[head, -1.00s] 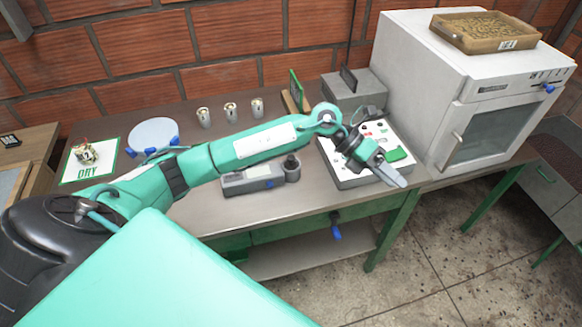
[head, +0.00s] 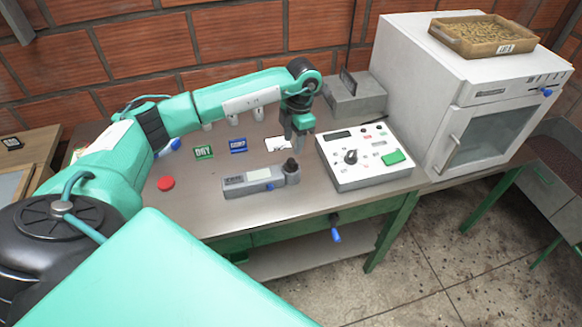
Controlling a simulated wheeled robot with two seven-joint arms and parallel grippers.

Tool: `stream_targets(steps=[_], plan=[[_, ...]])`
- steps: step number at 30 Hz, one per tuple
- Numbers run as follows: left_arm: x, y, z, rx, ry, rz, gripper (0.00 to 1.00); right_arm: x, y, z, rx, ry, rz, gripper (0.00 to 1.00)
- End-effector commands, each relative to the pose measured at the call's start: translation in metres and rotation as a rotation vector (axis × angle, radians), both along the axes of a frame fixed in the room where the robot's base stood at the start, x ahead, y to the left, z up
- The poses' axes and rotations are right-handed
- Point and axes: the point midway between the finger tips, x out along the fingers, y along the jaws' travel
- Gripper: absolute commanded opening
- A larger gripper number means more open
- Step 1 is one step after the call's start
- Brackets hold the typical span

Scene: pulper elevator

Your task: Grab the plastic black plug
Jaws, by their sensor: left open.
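A small black plug (head: 291,164) stands upright in the round cup at the right end of a grey meter (head: 260,179) on the table. My left gripper (head: 298,146) is open and points down just behind and above the plug, as seen in the head view. Its fingertips look close to the plug, but I cannot tell whether they touch it. Nothing shows between the fingers. My right gripper is out of view.
A white control box (head: 340,178) with knobs and a green button stands right of the meter. A white oven (head: 420,90) bears a tray (head: 455,38).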

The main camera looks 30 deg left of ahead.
Motion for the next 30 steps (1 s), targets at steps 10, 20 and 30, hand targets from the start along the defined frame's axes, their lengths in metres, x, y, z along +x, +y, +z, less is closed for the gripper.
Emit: stream_targets(steps=[10, 20, 30], plan=[[-0.003, 0.001, -0.031, -0.002, 0.002, -0.001, 0.46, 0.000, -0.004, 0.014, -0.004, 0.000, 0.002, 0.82], [-0.004, 0.003, -0.072, -0.003, 0.001, 0.000, 0.46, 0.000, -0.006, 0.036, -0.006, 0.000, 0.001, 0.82], [-0.004, 0.003, -0.079, -0.003, -0.001, -0.001, 0.38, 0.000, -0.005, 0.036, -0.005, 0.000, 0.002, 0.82]])
